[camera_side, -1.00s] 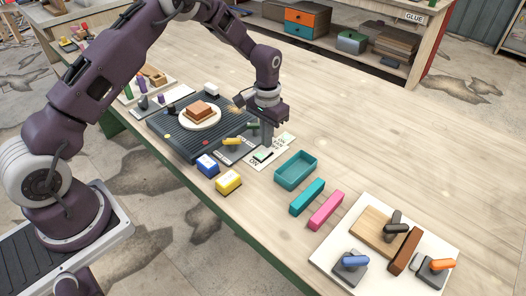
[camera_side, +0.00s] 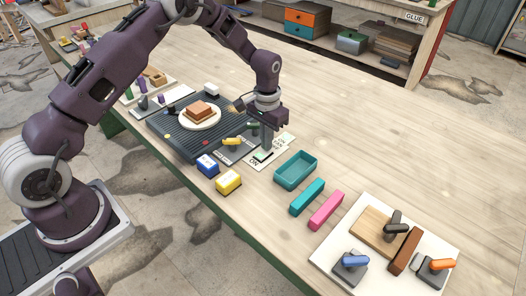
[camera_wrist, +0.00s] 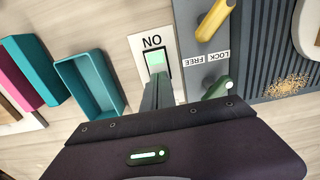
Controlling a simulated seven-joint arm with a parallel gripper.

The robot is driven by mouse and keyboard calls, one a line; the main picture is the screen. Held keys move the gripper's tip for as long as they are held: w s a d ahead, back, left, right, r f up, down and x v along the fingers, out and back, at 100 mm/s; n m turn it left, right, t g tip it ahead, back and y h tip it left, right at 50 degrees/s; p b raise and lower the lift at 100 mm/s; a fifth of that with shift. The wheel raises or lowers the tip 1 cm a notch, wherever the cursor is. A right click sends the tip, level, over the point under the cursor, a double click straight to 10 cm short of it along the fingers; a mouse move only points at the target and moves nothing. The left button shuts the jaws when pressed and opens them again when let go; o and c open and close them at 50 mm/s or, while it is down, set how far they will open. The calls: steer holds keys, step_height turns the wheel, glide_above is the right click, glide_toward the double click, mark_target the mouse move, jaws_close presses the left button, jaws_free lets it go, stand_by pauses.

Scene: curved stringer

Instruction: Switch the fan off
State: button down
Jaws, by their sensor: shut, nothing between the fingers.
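The switch is a rocker with a pale green face (camera_wrist: 157,62) on a white plate (camera_wrist: 137,45). Its ON label shows inverted in the wrist view. In the side view the switch (camera_side: 263,156) lies on the plate at the front edge of the dark slatted table. My gripper (camera_wrist: 158,92) is shut and empty, with its fingers over the lower end of the rocker in the wrist view, hiding that end. In the side view my gripper (camera_side: 266,150) points down right at the switch; I cannot tell whether it touches. The fan itself is not clearly seen.
Beside the switch, a grey panel marked LOCK and FREE carries a yellow handle (camera_wrist: 215,20) and a green handle (camera_wrist: 217,88). A round plate with a brown block (camera_side: 200,110) sits on the slatted table (camera_side: 165,135). A teal tray (camera_side: 295,169) stands right.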

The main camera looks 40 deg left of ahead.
steer(key=shift+f, duration=0.35)
steer(key=shift+r, duration=3.55)
step_height(320, 180, up, 7)
glide_above(263, 154)
steer(key=s+r+t, duration=0.2)
steer(key=s+r, duration=0.7)
steer(key=r, duration=0.2)
steer(key=s+d+r+t, duration=0.1)
steer(key=s+r, duration=0.1)
steer(key=s, duration=0.9)
steer(key=s+d+r+t, duration=0.1)
steer(key=s+r+t, duration=0.1)
steer(key=s, duration=0.9)
steer(key=shift+s+r+t, duration=0.15)
steer(key=shift+s+t, duration=0.05)
steer(key=shift+t, duration=0.1)
